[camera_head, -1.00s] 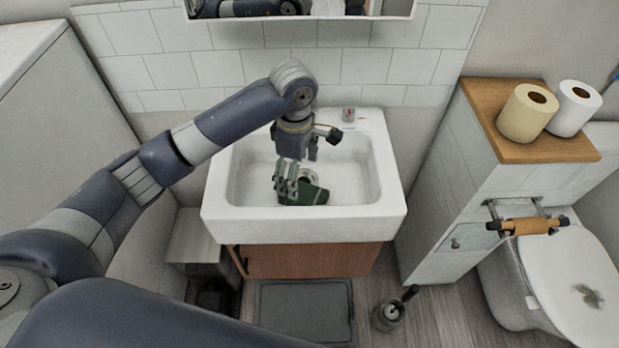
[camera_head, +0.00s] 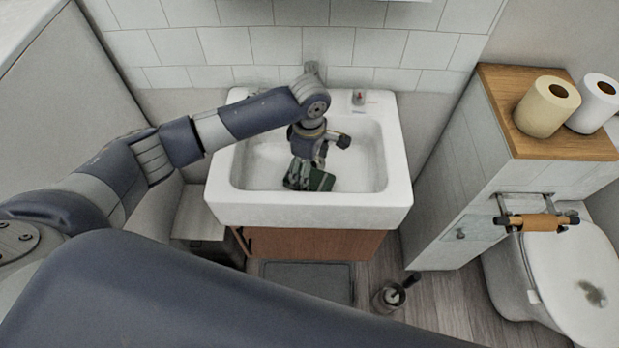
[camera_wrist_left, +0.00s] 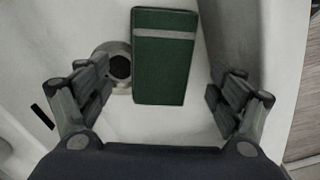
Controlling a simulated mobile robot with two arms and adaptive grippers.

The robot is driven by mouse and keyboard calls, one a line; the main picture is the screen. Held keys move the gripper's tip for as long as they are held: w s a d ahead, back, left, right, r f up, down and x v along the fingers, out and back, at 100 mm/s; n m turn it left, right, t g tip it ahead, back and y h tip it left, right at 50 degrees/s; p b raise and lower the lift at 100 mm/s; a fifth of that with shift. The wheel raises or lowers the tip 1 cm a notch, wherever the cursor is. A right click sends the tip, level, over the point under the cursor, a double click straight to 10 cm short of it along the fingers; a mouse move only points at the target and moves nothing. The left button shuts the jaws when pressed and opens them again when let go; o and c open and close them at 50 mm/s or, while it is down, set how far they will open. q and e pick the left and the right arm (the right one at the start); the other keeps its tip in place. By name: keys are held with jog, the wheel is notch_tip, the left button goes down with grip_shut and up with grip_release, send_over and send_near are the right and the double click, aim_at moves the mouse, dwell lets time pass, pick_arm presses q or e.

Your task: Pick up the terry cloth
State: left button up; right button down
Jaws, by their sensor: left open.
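The terry cloth is a folded dark green rectangle with a pale stripe near one end. In the left wrist view the terry cloth (camera_wrist_left: 162,72) lies flat on the white sink floor, beside the drain. In the head view the terry cloth (camera_head: 318,181) is partly hidden behind my gripper. My left gripper (camera_head: 305,178) reaches down into the basin over the cloth. In the left wrist view my left gripper (camera_wrist_left: 160,95) is open, with one finger on each side of the cloth and gaps between them. Nothing is held. My right gripper is not in view.
The white sink (camera_head: 300,213) has raised walls around the cloth. The drain (camera_wrist_left: 118,66) is left of the cloth in the wrist view. A tiled wall stands behind. A cabinet with paper rolls (camera_head: 547,106) and a toilet (camera_head: 570,270) are at the right.

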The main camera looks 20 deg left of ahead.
pick_arm(q)
jog(key=shift+f, duration=1.6)
jog(key=c, duration=1.2)
jog(key=shift+r, duration=0.1)
notch_tip(320, 180, up, 18)
jog(key=shift+f, duration=0.1)
